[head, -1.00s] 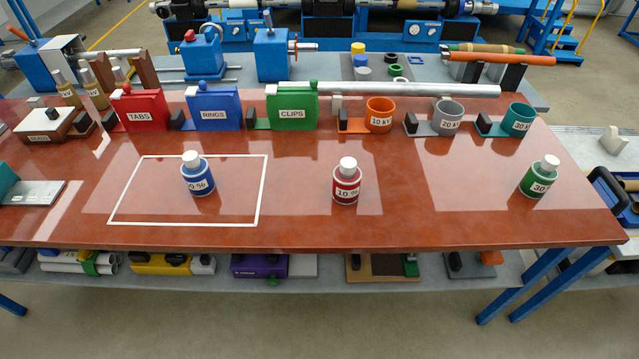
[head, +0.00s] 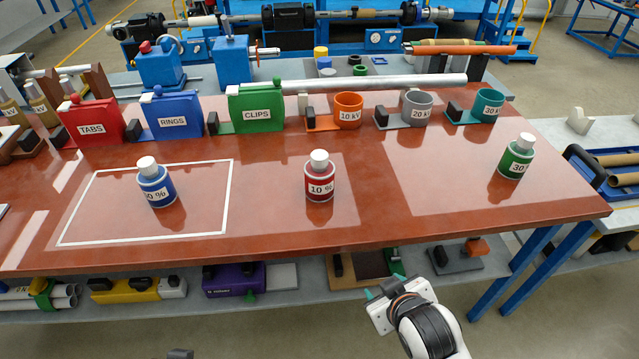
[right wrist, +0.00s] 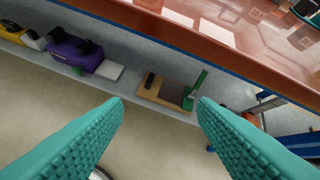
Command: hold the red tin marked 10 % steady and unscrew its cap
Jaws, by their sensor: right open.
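The red tin marked 10 % (head: 320,186) stands upright on the red-brown bench top, with its white cap (head: 319,160) on. My right gripper (head: 384,288) is in front of the bench, below its front edge, apart from the tin. In the right wrist view its two teal fingers (right wrist: 160,108) are spread wide with nothing between them. The red tin is not seen in that view. My left gripper is not in view; only a small dark piece shows at the bottom edge of the head view.
A blue tin (head: 157,188) stands inside a white outlined rectangle to the left, and a green tin (head: 515,160) stands to the right. Boxes and cups line the bench's back. A lower shelf (right wrist: 128,84) holds several items. The bench around the red tin is clear.

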